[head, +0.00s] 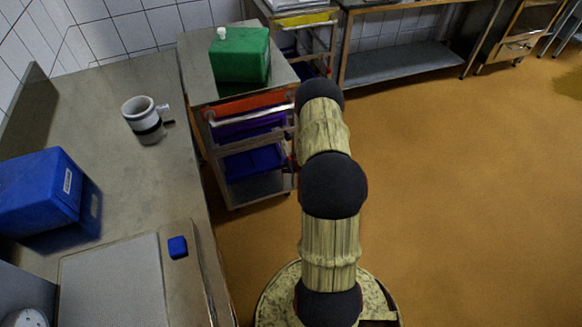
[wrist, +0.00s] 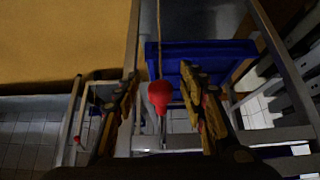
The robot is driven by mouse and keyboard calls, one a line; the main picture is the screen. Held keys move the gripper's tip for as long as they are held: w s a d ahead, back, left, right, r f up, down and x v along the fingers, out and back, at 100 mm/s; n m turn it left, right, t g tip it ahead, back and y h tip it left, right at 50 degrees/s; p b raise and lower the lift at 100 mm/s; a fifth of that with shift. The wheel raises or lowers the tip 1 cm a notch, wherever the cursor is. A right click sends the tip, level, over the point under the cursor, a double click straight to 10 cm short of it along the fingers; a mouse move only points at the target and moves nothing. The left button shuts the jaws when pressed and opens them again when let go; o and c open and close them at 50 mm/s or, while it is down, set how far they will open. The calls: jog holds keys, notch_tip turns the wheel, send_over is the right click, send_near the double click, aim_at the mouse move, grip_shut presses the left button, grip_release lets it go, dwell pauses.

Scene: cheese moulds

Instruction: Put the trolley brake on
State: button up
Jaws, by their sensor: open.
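A metal trolley (head: 197,75) with stacked trays stands beyond the worktop in the head view. In the wrist view, my gripper (wrist: 159,76) is open, with one finger on each side of a red knob (wrist: 160,96). The knob sits on a thin rod in front of the trolley's metal frame and a blue tray (wrist: 205,52). I cannot tell whether the fingers touch the knob, or whether it is the brake's handle. In the head view my arm hides the gripper and the trolley's right side.
A green box (head: 240,56) stands on the trolley. A mug (head: 144,118), a blue bin (head: 40,190) and a small blue block (head: 178,247) are on the worktop (head: 95,105). Another rack with a yellow tray (head: 305,22) stands behind. The orange floor (head: 480,190) at right is clear.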

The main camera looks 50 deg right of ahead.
jog(key=shift+r, duration=0.2)
jog(key=shift+r, duration=0.25)
jog(key=v, duration=1.1)
jog(key=shift+s+a, duration=0.2)
jog(key=shift+s, duration=0.05)
